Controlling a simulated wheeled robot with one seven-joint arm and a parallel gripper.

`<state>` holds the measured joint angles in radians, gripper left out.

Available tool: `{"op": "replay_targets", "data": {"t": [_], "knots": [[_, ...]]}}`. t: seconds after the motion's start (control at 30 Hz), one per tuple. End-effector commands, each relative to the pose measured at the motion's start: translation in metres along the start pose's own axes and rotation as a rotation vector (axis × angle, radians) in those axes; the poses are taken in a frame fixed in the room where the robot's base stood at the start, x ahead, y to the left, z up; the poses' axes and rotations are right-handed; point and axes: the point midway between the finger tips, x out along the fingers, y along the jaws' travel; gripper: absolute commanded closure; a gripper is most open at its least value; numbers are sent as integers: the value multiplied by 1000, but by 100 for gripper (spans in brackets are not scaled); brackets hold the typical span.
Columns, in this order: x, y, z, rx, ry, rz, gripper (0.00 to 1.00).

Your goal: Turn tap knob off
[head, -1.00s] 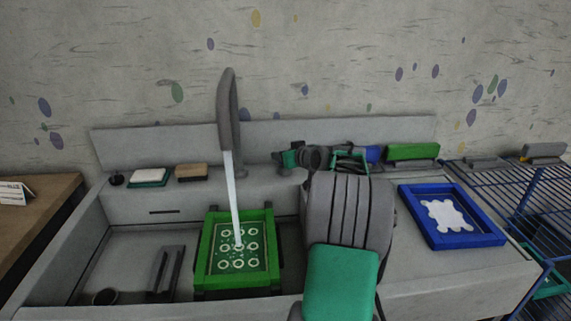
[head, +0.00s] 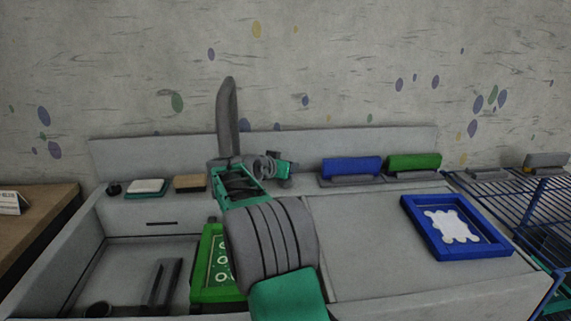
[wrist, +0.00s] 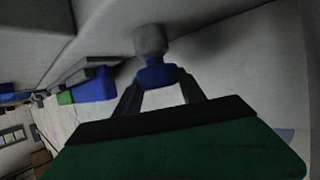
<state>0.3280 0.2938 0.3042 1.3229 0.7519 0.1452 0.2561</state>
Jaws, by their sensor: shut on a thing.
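The grey tap (head: 228,120) stands at the back of the sink, its base hidden behind my arm. My gripper (head: 228,168) is at the lower part of the tap. In the wrist view the blue tap knob (wrist: 157,73) on a grey round stem (wrist: 150,40) sits at the tips of my gripper (wrist: 160,88), with one finger on each side. My gripper is shut on the knob. No water shows now, but my arm covers the place below the spout, so I cannot tell whether it runs. The green screen frame (head: 205,280) in the sink is partly hidden by my arm.
A blue frame (head: 490,245) with a white print lies on the counter (head: 375,270) at right. Blue (head: 350,168) and green (head: 412,163) squeegees stand at the back. A soap dish (head: 146,188) and a sponge (head: 190,183) lie left of the tap.

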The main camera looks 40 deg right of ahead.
Motion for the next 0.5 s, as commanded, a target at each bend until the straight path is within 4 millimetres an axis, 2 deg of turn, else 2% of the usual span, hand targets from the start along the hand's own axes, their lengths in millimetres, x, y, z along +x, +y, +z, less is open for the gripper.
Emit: {"op": "replay_targets", "data": {"t": [0.17, 0.5], "knots": [[-1, -3, -6, 45, 3, 104, 93], [0, -1, -4, 93, 5, 216, 93]]}}
